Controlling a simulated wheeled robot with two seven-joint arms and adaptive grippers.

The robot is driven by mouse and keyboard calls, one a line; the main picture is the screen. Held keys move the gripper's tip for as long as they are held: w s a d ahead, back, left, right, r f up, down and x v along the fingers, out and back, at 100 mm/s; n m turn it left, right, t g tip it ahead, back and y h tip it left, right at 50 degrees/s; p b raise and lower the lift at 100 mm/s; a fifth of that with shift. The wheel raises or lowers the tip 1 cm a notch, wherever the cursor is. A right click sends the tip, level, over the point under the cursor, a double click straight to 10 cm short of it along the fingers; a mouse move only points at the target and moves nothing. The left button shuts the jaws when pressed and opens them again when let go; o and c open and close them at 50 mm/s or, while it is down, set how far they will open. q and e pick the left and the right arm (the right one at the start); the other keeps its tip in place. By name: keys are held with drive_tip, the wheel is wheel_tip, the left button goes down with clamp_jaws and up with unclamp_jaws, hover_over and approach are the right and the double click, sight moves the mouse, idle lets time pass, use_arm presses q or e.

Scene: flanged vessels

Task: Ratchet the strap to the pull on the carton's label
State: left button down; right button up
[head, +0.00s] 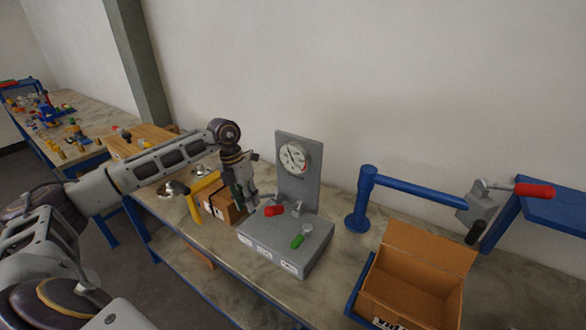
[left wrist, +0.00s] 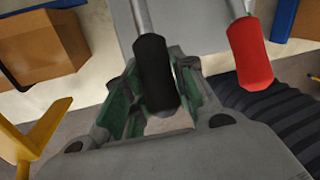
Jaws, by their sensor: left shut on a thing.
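A grey base (head: 272,253) stands on the bench with an upright plate and a round dial gauge (head: 294,157). My left gripper (head: 248,204) points down at the base's back left. In the left wrist view it is shut on a black handle (left wrist: 154,75), between green-lined fingers. The red handle (left wrist: 249,52) is beside it, apart from the fingers. An open carton (head: 410,283) stands at the right; its printed label (head: 388,324) is cut off by the frame's lower edge. I cannot make out a strap.
Small closed cartons (head: 224,207) and a yellow bracket (head: 202,190) are left of the base, close to my left arm. A blue post with a bar (head: 362,200) stands behind the open carton. Another red-handled lever (head: 533,190) is at the far right.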

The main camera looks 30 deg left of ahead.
use_arm(q)
drive_tip(key=shift+w+a+r, duration=0.35)
drive_tip(key=shift+r, duration=0.2)
use_arm(e)
drive_tip(key=shift+d, duration=0.3)
use_arm(q)
drive_tip(key=c, duration=1.4)
unclamp_jaws()
drive_tip(key=shift+o, duration=1.3)
drive_tip(key=shift+f, duration=0.1)
drive_tip(key=shift+s+f, duration=0.15)
drive_tip(key=shift+d, duration=0.1)
drive_tip(key=shift+d, duration=0.1)
use_arm(e)
drive_tip(key=shift+r, duration=0.1)
